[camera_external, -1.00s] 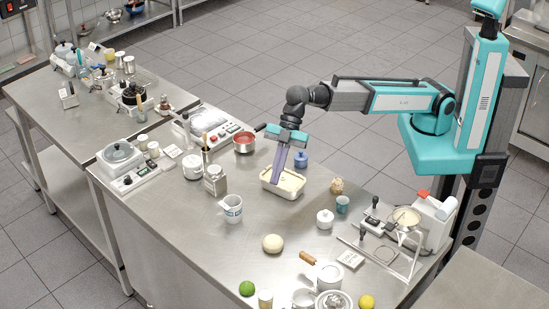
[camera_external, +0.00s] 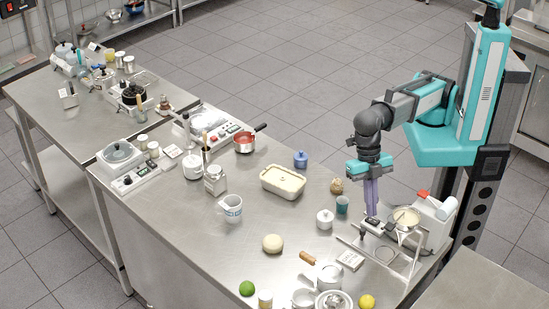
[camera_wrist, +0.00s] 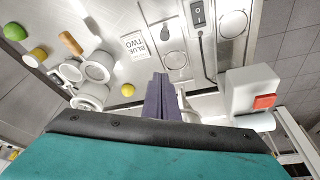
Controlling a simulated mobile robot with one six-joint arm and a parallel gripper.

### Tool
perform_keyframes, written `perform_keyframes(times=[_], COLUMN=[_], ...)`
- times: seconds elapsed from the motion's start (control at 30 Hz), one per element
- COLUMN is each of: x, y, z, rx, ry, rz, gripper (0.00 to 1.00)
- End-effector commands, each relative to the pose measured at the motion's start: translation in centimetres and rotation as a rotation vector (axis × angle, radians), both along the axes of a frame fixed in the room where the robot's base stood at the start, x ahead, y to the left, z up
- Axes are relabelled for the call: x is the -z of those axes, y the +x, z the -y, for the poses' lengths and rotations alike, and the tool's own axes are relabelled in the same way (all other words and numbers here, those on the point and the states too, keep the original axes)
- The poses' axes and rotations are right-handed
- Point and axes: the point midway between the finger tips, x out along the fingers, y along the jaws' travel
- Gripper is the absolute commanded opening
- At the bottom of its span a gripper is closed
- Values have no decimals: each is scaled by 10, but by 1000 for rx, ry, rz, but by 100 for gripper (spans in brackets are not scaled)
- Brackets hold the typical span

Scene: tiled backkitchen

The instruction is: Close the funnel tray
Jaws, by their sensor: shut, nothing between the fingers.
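A white machine (camera_external: 433,222) with a red button stands at the right end of the steel table. A pale round funnel-like dish (camera_external: 405,218) sits at its left side on a metal frame; I take this to be the funnel tray, but cannot tell how far open it is. My gripper (camera_external: 372,212) points down just left of the dish, above a dark-handled item. Its purple fingers are together and empty. In the wrist view the fingertips (camera_wrist: 160,78) are close together near a small metal piece, and the machine (camera_wrist: 250,90) is at right. The funnel dish cannot be made out there.
A white lidded jar (camera_external: 325,219) and a teal cup (camera_external: 342,204) stand left of my gripper. A label card (camera_external: 350,260) lies in front. A cream dish (camera_external: 283,183) sits farther left. Pots and a lemon (camera_external: 367,302) crowd the front edge.

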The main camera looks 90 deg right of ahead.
Motion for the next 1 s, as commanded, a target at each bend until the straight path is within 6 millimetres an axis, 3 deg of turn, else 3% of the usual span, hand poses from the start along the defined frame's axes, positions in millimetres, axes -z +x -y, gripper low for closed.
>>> perform_keyframes(times=[0.57,1.0], x=[5,41], y=[-2,-7], z=[-2,-14], rx=[-4,-5], ry=[-2,-2], rz=[0,-1], gripper=[0,0])
